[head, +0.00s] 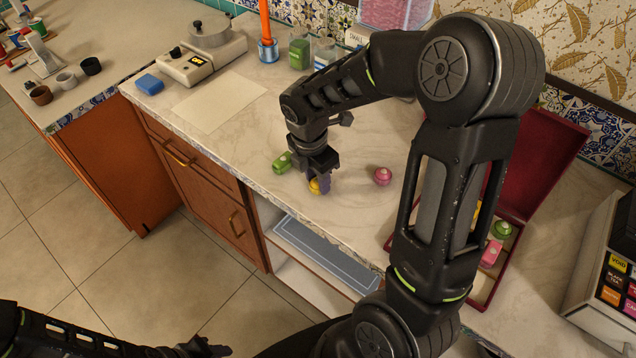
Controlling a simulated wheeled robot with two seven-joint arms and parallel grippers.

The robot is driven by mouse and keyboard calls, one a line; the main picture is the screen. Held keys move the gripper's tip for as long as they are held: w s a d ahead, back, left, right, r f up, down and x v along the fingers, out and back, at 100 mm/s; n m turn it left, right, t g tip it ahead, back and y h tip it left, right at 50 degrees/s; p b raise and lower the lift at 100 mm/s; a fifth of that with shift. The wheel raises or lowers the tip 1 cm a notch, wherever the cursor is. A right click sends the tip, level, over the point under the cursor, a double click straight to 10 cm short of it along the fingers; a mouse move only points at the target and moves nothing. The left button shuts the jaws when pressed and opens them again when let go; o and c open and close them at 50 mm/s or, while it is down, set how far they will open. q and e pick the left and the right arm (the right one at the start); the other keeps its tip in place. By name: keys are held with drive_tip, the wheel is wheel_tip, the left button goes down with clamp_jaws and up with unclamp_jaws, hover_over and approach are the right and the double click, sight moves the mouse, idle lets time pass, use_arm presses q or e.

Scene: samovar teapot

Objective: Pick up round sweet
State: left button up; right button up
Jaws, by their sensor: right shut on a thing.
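A round yellow sweet (314,187) is at the counter's front part, partly hidden by my right gripper (319,183). The right gripper points down and is shut on this sweet. Whether the sweet touches the counter I cannot tell. A round pink sweet (383,176) stands on the counter to the right of the gripper, apart from it.
An open dark red box (484,305) at the right holds green and pink sweets, partly hidden by my right arm. The counter's front edge is close to the gripper.

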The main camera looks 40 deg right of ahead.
clamp_jaws()
wheel_tip(320, 180, up, 10)
drive_tip(key=shift+b, duration=0.4)
idle(0.3)
idle(0.4)
